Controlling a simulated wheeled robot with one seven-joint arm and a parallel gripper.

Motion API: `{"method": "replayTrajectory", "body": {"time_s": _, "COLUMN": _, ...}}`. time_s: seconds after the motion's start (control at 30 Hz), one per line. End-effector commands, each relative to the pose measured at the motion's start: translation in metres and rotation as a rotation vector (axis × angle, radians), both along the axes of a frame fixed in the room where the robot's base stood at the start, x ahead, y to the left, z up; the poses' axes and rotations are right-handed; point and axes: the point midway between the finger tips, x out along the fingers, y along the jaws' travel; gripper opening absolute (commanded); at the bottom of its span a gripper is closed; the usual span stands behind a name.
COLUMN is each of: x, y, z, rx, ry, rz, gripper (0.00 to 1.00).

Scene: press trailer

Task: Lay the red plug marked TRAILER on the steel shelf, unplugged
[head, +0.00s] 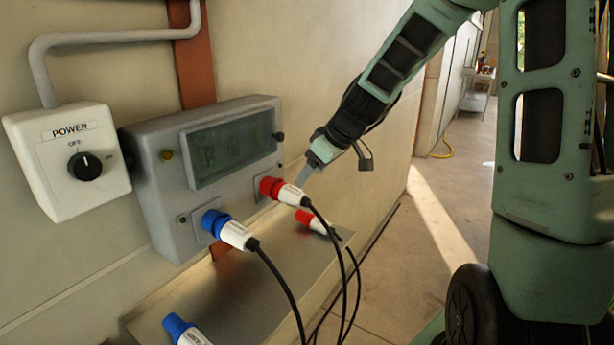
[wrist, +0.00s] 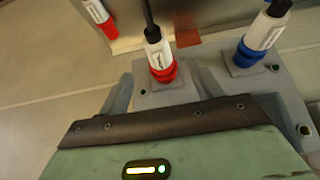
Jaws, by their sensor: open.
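A red plug (head: 285,191) with a white body sits in the right socket of the grey wall box. Its black cable hangs down. It also shows in the wrist view (wrist: 158,58), between my open fingers. A second red plug (head: 315,222) lies on the steel shelf (head: 255,262) and shows at the wrist view's top left (wrist: 102,18). The lettering on both is too small to read, so I cannot tell which says TRAILER. My gripper (head: 306,176) is open and empty, close to the socketed red plug; its fingers (wrist: 164,82) stand either side of it without visible grip.
A blue plug (head: 232,229) sits in the left socket of the box (head: 165,205). Another blue plug (head: 184,330) lies at the shelf's near end. A POWER switch (head: 85,165) hangs at left. The shelf's middle is bare. Black cables hang in front of it.

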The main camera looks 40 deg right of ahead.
Motion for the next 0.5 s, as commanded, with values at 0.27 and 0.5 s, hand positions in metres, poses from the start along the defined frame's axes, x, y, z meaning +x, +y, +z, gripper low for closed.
{"method": "replayTrajectory", "body": {"time_s": 0.27, "x": 0.008, "y": -0.002, "z": -0.013, "rx": 0.000, "ry": -0.003, "rz": -0.003, "gripper": 0.65}}
{"method": "replayTrajectory", "body": {"time_s": 0.5, "x": 0.022, "y": 0.004, "z": -0.036, "rx": 0.000, "ry": -0.002, "rz": -0.001, "gripper": 0.65}}
